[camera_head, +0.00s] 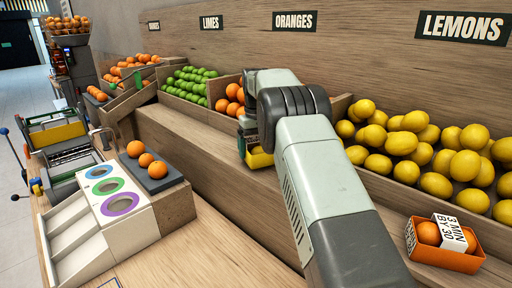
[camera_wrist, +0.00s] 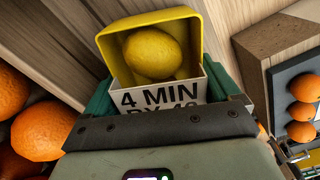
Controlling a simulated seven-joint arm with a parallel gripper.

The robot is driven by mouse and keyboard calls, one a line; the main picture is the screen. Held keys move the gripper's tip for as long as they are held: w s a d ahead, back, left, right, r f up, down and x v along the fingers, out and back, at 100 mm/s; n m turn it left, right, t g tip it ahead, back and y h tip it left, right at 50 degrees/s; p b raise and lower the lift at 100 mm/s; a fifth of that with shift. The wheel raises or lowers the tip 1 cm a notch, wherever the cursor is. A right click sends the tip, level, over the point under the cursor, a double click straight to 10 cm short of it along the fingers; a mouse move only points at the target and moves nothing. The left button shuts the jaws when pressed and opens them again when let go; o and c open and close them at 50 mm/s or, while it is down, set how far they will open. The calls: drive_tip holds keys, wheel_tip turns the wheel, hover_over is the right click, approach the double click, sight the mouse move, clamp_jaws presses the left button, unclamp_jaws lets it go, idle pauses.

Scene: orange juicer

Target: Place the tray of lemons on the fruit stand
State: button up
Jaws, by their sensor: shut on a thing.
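My gripper (camera_head: 247,140) is shut on a small yellow tray (camera_head: 260,159), low in front of the oranges section of the wooden fruit stand (camera_head: 185,130). In the wrist view the yellow tray (camera_wrist: 194,40) sits between the green fingers, with a lemon (camera_wrist: 153,53) inside. A white label (camera_wrist: 150,97) reading "4 MIN" is on the tray's near side, its lower line partly covered by the gripper. In the head view my arm hides part of the tray and stand, and I cannot tell whether the tray touches the ledge.
Lemons (camera_head: 465,165) fill the right bin, limes (camera_head: 190,82) and oranges (camera_head: 231,97) the bins to the left. An orange tray (camera_head: 462,260) with a label and an orange stands at right. A dark board with oranges (camera_head: 158,178) is left. The ledge between is bare.

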sight(256, 139)
drive_tip(key=shift+f, duration=0.6)
drive_tip(key=o, duration=1)
drive_tip(key=shift+r, duration=0.1)
wheel_tip(256, 139, up, 8)
drive_tip(key=shift+f, duration=0.25)
drive_tip(key=s+d+r+m+t, duration=0.1)
drive_tip(key=s+d+r, duration=0.15)
drive_tip(key=r, duration=0.35)
drive_tip(key=s+d+r, duration=0.1)
drive_tip(key=s+r, duration=0.3)
drive_tip(key=r, duration=0.3)
drive_tip(key=s+d+r+m+t, duration=0.1)
drive_tip(key=s+d+r, duration=0.15)
drive_tip(key=s, duration=0.35)
drive_tip(key=s+d+r+t, duration=0.1)
drive_tip(key=s+r, duration=0.3)
drive_tip(key=s, duration=0.3)
drive_tip(key=s+d+f+t, duration=0.1)
drive_tip(key=s+f, duration=0.1)
drive_tip(key=s, duration=0.6)
drive_tip(key=s+d+f+m, duration=0.1)
drive_tip(key=s+f, duration=0.2)
drive_tip(key=s, duration=0.6)
drive_tip(key=s+d+f+m+t, duration=0.1)
drive_tip(key=s+f, duration=0.2)
drive_tip(key=s, duration=0.5)
drive_tip(key=shift+s+d+f+t, duration=0.15)
drive_tip(key=shift+f+t, duration=0.1)
drive_tip(key=shift+t, duration=0.05)
